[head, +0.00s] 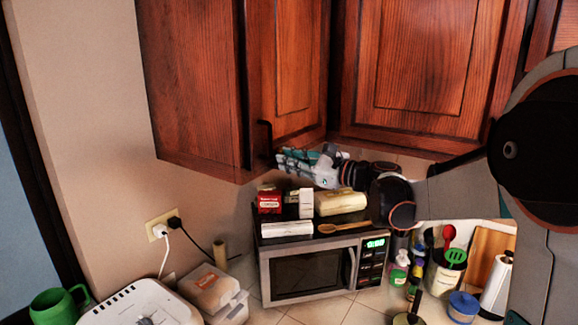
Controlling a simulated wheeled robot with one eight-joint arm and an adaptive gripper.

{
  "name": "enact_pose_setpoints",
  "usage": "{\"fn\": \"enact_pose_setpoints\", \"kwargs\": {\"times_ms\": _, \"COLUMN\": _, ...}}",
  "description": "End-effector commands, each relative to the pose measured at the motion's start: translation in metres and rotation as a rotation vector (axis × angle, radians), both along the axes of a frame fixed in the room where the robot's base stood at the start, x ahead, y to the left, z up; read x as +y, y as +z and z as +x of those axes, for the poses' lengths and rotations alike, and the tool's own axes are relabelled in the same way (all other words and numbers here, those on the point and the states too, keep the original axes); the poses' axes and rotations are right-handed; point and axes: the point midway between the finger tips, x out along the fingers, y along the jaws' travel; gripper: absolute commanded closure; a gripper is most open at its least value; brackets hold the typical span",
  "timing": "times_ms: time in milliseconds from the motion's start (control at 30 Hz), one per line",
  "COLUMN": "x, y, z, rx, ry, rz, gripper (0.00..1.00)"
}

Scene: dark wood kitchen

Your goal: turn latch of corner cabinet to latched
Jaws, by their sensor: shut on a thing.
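The corner cabinet (288,70) is dark reddish wood, hung on the wall in the upper middle of the head view. Its door looks shut or nearly shut. A dark vertical handle (265,134) is at the lower left edge of the door. My gripper (284,158) reaches in from the right, its fingertips at the cabinet's lower edge just below and beside the handle. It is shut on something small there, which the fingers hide. I cannot make out the latch or its position.
Below my gripper stands a microwave (311,270) with packages and a wooden spoon (343,227) on top. Bottles and a utensil holder (446,273) are to its right. Wall cabinets (420,65) continue to the right.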

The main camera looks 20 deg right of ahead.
Motion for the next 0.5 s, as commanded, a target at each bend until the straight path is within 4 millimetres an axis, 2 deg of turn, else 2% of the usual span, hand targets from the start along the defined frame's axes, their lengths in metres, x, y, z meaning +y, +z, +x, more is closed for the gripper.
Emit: {"fn": "enact_pose_setpoints", "kwargs": {"times_ms": 500, "x": -0.0059, "y": -0.0003, "z": 0.0044, "rx": 0.227, "ry": -0.001, "rz": 0.26, "gripper": 1.0}}
